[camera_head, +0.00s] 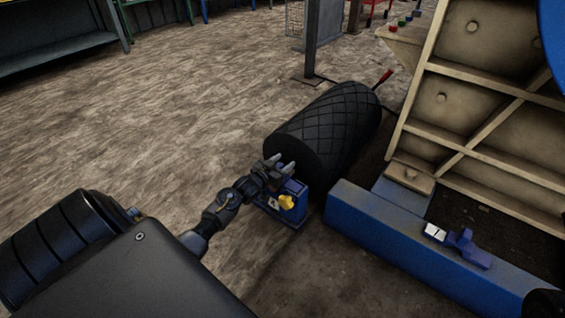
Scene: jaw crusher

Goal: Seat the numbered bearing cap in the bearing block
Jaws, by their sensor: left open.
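My left gripper (284,163) is open, its two fingers apart, at the near end of the black ribbed drum. It is just above and left of a small blue block (294,188) on the floor, which carries a yellow knob (287,202) and a small white label. I see nothing between the fingers; whether they touch the block I cannot tell. A white marked plate (435,232) and a blue bracket (468,249) sit on the blue beam. I cannot tell which part is the numbered bearing cap or the bearing block. My right gripper is not in view.
The black ribbed drum (338,118) lies behind the blue block. The blue beam (390,236) and tan ribbed crusher frame (455,120) fill the right. A grey post (313,40) stands behind. The brown floor at left is clear, up to a bench (60,45).

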